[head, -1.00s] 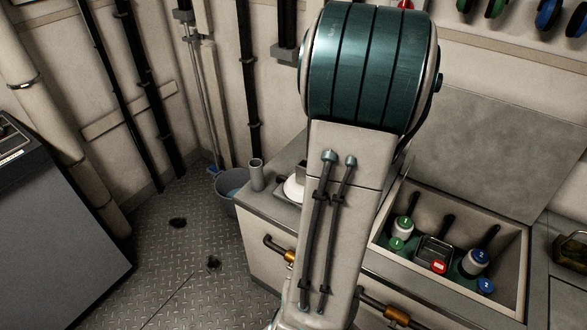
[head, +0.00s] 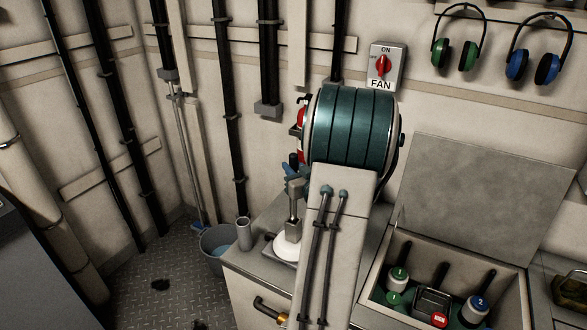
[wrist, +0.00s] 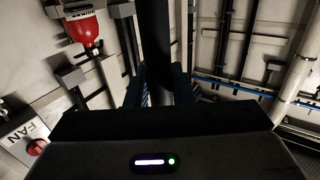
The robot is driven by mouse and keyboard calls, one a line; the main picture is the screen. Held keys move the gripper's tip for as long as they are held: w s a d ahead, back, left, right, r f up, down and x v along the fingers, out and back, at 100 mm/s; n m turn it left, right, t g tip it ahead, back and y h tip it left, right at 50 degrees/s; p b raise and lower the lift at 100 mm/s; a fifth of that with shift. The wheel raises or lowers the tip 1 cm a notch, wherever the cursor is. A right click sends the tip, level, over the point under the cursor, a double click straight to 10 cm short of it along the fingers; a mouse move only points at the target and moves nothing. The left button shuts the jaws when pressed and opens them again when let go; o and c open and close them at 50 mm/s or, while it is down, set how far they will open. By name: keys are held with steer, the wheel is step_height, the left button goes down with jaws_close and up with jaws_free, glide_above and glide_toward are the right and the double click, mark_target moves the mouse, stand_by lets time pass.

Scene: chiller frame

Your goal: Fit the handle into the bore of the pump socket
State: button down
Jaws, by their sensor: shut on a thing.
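In the wrist view, the handle (wrist: 156,45) is a dark straight bar. My gripper (wrist: 163,88) is shut on it with blue fingers on either side, and the bar runs away from the jaws; its far end is cut off by the frame. In the head view, what I take for the pump has a white domed base (head: 287,247), a grey stem and a grey head, the pump socket (head: 295,187), on the counter. Blue parts show just above the socket, partly behind my arm. The bore is not visible, and I cannot tell whether the handle touches the socket.
A grey cup (head: 244,234) stands at the counter's left edge, beside a bucket (head: 217,262) on the floor. A fan switch (head: 387,66) and ear defenders (head: 459,42) are on the back wall.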

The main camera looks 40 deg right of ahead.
steer(key=shift+f, duration=0.1)
steer(key=c, duration=1.3)
jaws_free()
steer(key=shift+o, duration=0.2)
